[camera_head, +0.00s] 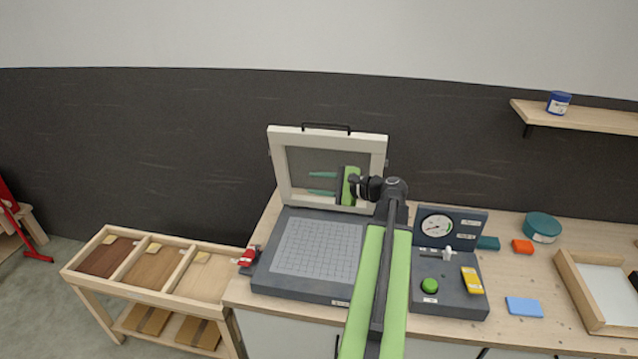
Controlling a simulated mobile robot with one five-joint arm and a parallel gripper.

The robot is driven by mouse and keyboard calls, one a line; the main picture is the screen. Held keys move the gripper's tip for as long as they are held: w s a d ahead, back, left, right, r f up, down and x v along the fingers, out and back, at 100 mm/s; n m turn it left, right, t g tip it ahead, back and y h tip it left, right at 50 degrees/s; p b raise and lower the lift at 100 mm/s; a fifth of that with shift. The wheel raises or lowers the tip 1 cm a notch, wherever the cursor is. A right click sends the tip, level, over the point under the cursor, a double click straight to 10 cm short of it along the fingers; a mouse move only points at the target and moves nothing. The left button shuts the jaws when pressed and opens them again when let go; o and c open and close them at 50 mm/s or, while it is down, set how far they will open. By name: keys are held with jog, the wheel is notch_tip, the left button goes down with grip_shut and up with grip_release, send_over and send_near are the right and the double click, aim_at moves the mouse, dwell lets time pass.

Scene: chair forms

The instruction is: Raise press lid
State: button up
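The press lid (279,166) is a cream frame around a grey panel. It stands steeply raised at the back edge of the dark press base (265,275), and a black bar handle (326,127) is on its top edge. The base's gridded bed (315,248) is uncovered. My gripper (322,184) is in front of the lid's panel, with two teal fingers pointing left and spread apart. Nothing shows between the fingers. The handle is above my gripper and apart from it. I cannot tell whether the fingers touch the panel.
A control box with a gauge (436,227), a green button (429,286) and a yellow piece (472,280) is right of the press. A red clamp (248,256) is at its left. A divided wooden rack (150,268) stands left. A wooden tray (590,300) is far right.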

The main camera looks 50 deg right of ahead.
jog(key=p+v, duration=0.4)
jog(key=v, duration=1.3)
jog(key=shift+s, duration=0.3)
jog(key=shift+d, duration=0.1)
